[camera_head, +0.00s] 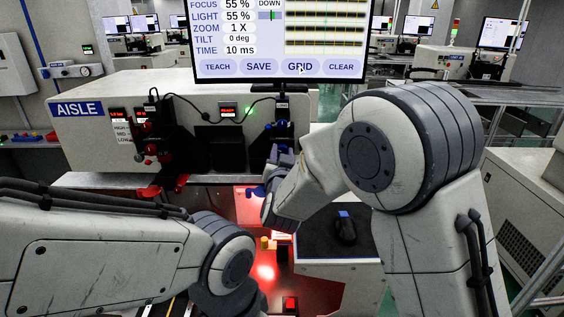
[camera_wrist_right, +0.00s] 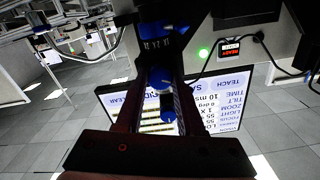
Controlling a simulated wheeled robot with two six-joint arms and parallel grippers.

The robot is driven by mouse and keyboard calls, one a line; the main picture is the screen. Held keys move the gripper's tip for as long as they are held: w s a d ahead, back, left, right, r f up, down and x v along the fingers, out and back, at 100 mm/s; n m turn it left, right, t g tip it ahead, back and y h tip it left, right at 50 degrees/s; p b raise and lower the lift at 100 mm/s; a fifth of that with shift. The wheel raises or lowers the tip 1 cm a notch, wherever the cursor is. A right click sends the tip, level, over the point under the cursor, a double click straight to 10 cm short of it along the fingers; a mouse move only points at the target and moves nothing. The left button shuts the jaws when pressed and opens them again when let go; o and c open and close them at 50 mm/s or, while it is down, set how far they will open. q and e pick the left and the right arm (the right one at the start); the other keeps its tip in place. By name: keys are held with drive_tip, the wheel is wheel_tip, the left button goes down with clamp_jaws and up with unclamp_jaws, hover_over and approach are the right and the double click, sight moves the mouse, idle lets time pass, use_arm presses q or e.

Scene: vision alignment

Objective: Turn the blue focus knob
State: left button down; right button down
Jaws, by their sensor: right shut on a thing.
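The blue focus knob (camera_wrist_right: 167,104) shows in the right wrist view, below a dark lens unit with white markings. My right gripper (camera_wrist_right: 160,118) has its two dark fingers on either side of the knob and is shut on it. In the head view my right gripper (camera_head: 277,168) is at the front of the vision machine, where my wrist hides most of the knob. The monitor (camera_head: 275,40) reads focus 55 %, light 55 %, zoom 1 X, tilt 0 deg. My left arm reaches in from the lower left; its gripper does not show.
The white machine (camera_head: 85,140) labelled AISLE spans behind the knob, with dark camera units and cables in front. Red light falls on the work area below. A black mouse (camera_head: 344,230) lies on a dark pad right of my right wrist.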

drive_tip(key=shift+m+b, duration=3.9)
drive_tip(key=shift+b, duration=1.25)
drive_tip(key=c, duration=0.5)
unclamp_jaws()
drive_tip(key=s+b, duration=0.1)
drive_tip(key=s, duration=0.9)
drive_tip(key=shift+s, duration=0.3)
